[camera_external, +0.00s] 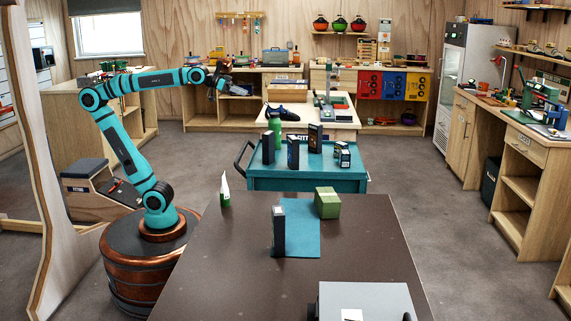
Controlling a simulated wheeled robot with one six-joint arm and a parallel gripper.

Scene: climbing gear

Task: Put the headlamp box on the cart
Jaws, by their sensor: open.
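A dark upright box (279,231) stands on a blue mat (302,232) on the brown table. A green box (327,203) sits at the mat's back right corner. I cannot read their labels, so I cannot tell for certain which is the headlamp box. The teal cart (270,184) stands just behind the table, with a handle at its left. My gripper (220,86) is open and empty, raised high at the left, well away from the table boxes and above and left of the cart.
The cart top holds a green bottle (274,126), a dark box (293,152), another tall dark box (314,138) and small boxes (342,154). A white and green upright item (225,190) stands at the table's left. A grey case (364,302) lies at the front right.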

